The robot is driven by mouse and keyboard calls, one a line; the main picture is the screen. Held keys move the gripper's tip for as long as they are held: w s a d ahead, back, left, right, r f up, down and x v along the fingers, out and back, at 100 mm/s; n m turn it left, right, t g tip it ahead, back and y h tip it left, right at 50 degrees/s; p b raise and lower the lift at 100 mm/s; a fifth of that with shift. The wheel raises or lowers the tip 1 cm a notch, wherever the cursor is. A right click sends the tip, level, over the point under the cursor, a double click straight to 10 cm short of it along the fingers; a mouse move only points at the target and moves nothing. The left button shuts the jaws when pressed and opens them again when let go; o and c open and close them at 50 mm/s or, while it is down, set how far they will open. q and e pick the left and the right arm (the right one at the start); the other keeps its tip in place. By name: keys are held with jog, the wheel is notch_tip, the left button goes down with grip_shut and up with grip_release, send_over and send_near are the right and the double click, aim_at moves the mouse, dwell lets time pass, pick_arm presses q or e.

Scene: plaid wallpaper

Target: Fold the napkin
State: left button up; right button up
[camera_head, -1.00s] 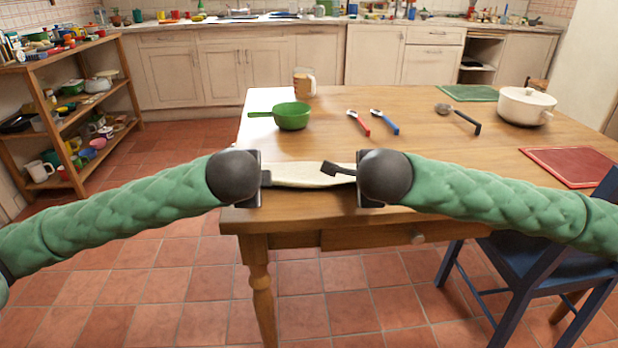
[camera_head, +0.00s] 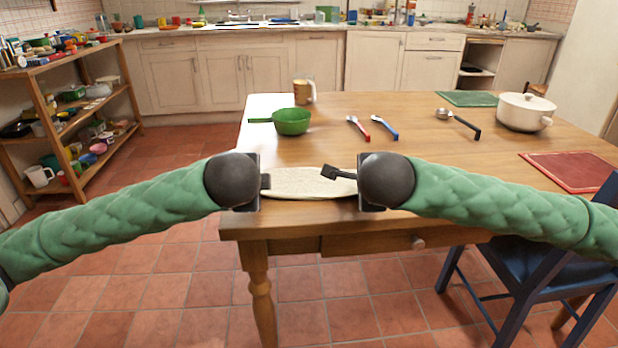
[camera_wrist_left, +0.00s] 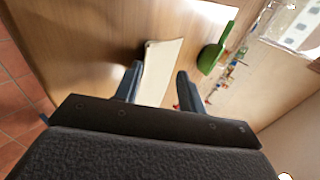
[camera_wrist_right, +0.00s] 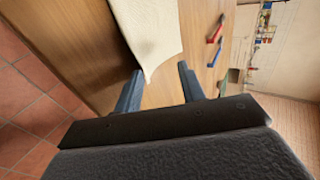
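The cream napkin (camera_head: 305,184) lies on the wooden table near its front edge, between my two grippers in the head view. Its ends are partly hidden behind them. My left gripper (camera_wrist_left: 160,70) is open; in the left wrist view the napkin (camera_wrist_left: 163,58) shows between and beyond its fingers. My right gripper (camera_wrist_right: 160,69) is open; in the right wrist view a napkin corner hangs close to the left finger, with the napkin (camera_wrist_right: 148,32) stretching away above. I cannot tell whether the fingers touch the cloth, nor how many layers it has.
A green pan (camera_head: 291,121), a mug (camera_head: 303,91), red (camera_head: 357,127) and blue (camera_head: 384,127) utensils and a ladle (camera_head: 458,121) lie farther back. A white pot (camera_head: 525,111) and red board (camera_head: 575,171) are at right. A blue chair (camera_head: 530,255) stands at the front right.

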pick_arm(q)
jog(key=s+r, duration=0.5)
jog(key=r, duration=0.3)
jog(key=shift+s, duration=0.3)
pick_arm(e)
jog(key=s+r, duration=0.5)
jog(key=r, duration=0.3)
jog(key=shift+s, duration=0.3)
